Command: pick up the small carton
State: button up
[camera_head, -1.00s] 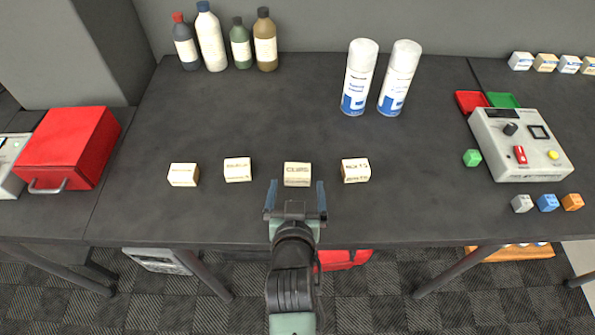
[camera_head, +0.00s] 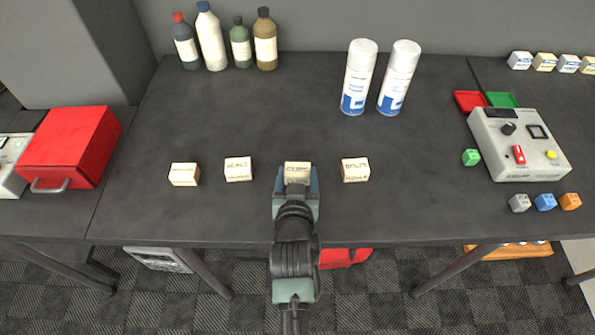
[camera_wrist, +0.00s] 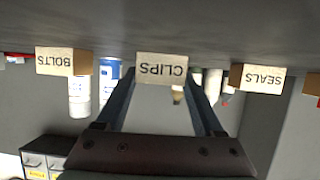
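Several small cream cartons stand in a row on the dark table. The CLIPS carton (camera_head: 297,170) is straight in front of my gripper (camera_head: 297,183); its label reads upside down in the wrist view (camera_wrist: 161,68). My gripper also shows in the wrist view (camera_wrist: 162,75), open, its two fingers reaching to either side of the CLIPS carton with narrow gaps. I cannot tell whether either finger touches it. The BOLTS carton (camera_head: 355,170) is to its right and the SEALS carton (camera_head: 238,169) to its left; another carton (camera_head: 184,174) is farther left.
Two white spray cans (camera_head: 358,78) and several bottles (camera_head: 210,38) stand at the back. A red box (camera_head: 68,148) is at the left. A grey device (camera_head: 520,145) with small coloured cubes is at the right. The table between the cartons and spray cans is clear.

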jog(key=c, duration=0.7)
